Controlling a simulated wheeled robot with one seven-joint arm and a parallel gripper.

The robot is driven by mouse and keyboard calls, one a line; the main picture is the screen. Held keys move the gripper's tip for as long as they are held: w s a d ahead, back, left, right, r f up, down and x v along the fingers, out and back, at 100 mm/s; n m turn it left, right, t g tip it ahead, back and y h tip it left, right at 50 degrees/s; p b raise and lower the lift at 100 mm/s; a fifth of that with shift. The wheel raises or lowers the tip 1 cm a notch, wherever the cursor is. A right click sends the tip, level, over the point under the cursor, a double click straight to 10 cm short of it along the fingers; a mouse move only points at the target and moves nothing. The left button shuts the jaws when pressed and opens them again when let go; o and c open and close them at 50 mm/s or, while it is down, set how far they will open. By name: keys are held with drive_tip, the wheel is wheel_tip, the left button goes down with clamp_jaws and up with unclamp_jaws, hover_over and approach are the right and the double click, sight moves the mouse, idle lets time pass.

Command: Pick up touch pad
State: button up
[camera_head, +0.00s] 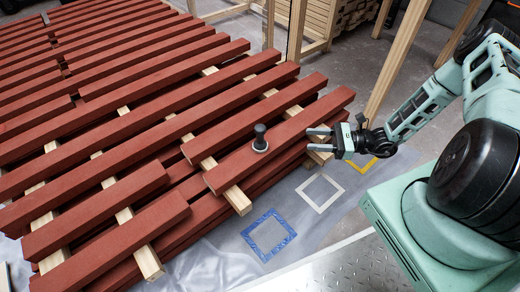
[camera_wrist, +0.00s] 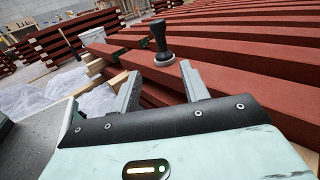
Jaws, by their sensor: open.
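The touch pad is probably the small dark knob-shaped tool with a pale round base (camera_head: 260,139), standing upright on a red batten near the right end of the stack. It also shows in the wrist view (camera_wrist: 161,45), beyond the fingertips and between them. My gripper (camera_head: 318,139) is open and empty, to the right of the tool and apart from it. The two fingers also show in the wrist view (camera_wrist: 162,84), spread apart with nothing between them.
Red battens (camera_head: 150,120) lie in layers across pale wooden spacers (camera_head: 232,195). On the sheeted floor are a blue taped square (camera_head: 269,235), a white square (camera_head: 320,193) and a yellow square (camera_head: 362,163). Wooden framing (camera_head: 397,60) stands behind my arm.

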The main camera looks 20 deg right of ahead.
drive_tip(key=b, duration=0.5)
approach(260, 136)
drive_tip(key=w+a+f, duration=0.3)
drive_tip(key=b+x, duration=0.1)
drive_tip(key=x, duration=0.1)
drive_tip(key=b+x, duration=0.1)
drive_tip(key=r+b+x, duration=0.1)
drive_tip(key=x, duration=0.1)
drive_tip(key=shift+w+a, duration=0.25)
drive_tip(key=shift+w+a+r, duration=0.1)
drive_tip(key=shift+w+a, duration=0.05)
drive_tip(key=shift+a, duration=0.05)
clamp_jaws()
